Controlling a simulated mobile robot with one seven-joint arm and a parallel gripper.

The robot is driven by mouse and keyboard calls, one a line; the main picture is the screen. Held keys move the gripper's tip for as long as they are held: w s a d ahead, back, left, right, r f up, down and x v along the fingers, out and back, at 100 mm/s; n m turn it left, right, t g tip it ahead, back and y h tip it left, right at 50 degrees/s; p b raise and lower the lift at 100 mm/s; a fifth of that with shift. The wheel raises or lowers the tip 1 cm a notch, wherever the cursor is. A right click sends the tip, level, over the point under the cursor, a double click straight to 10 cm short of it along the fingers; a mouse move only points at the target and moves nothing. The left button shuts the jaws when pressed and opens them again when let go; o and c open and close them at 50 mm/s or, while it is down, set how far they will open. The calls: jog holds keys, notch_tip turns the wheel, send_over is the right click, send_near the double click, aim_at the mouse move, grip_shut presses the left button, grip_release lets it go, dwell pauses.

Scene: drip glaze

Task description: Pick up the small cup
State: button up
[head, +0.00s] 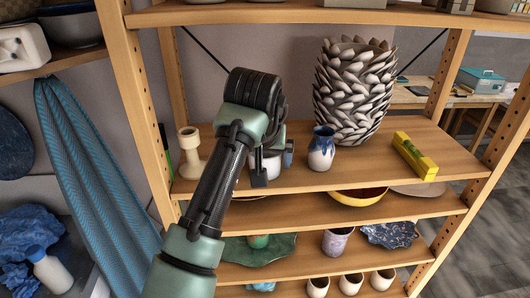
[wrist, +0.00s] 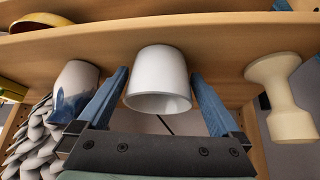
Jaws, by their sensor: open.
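A small white cup (wrist: 158,72) sits between the two blue fingers of my gripper (wrist: 160,80) in the wrist view, which looks upside down. The fingers are open on either side of it, with a small gap showing at each side. In the head view the cup (head: 272,168) stands on the upper wooden shelf, largely hidden behind my gripper (head: 273,166) and arm.
A cream candlestick-like piece (head: 189,155) stands left of the cup. A blue-and-white vase (head: 321,150) stands to its right, with a large scaly vase (head: 352,92) behind. A yellow level (head: 414,155) lies farther right. A shelf board (head: 300,14) hangs above.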

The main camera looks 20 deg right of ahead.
jog(key=shift+w+d+f, duration=0.1)
jog(key=shift+f, duration=0.1)
jog(key=c, duration=1.1)
jog(key=shift+c, duration=0.2)
jog(key=shift+r, duration=0.1)
